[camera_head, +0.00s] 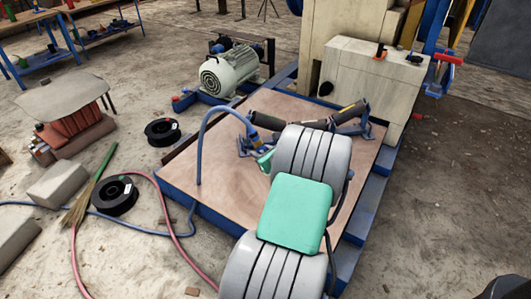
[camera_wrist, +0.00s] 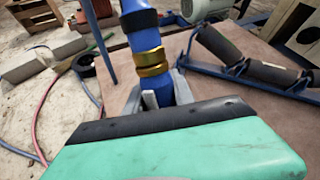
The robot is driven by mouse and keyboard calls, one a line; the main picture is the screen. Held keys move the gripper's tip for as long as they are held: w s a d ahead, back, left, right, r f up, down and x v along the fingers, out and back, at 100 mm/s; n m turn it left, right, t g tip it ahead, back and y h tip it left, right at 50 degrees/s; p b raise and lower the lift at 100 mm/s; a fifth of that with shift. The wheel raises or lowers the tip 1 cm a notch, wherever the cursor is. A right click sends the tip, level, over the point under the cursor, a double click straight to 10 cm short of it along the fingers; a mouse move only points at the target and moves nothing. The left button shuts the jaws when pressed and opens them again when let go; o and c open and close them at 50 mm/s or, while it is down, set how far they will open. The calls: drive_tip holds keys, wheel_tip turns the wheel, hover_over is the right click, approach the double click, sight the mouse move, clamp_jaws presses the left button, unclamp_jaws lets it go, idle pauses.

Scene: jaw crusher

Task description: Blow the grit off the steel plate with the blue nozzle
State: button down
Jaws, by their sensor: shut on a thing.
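My gripper (camera_wrist: 160,92) is shut on the blue nozzle (camera_wrist: 142,38), which has a brass collar and stands out beyond the fingers in the wrist view. In the head view, my gripper (camera_head: 255,147) is largely behind my own arm, and a blue hose (camera_head: 203,125) arcs from it down to the left. A broad reddish-brown plate (camera_head: 190,165), likely the steel plate, lies on a blue frame below; it also shows in the wrist view (camera_wrist: 205,48). The nozzle is above the plate. I cannot make out separate grit.
A roller assembly (camera_head: 345,118) stands on the plate's far right, near the pale machine body (camera_head: 360,80). A grey motor (camera_head: 230,72) stands behind. Black reels (camera_head: 115,195), a broom (camera_head: 88,195), and a red hose (camera_head: 165,215) lie on the floor left.

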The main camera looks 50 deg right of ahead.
drive_tip(key=shift+w+a+p, duration=0.2)
drive_tip(key=shift+w+p, duration=0.05)
drive_tip(key=shift+w, duration=1.05)
drive_tip(key=shift+w+a+p, duration=0.2)
drive_tip(key=shift+w, duration=1.05)
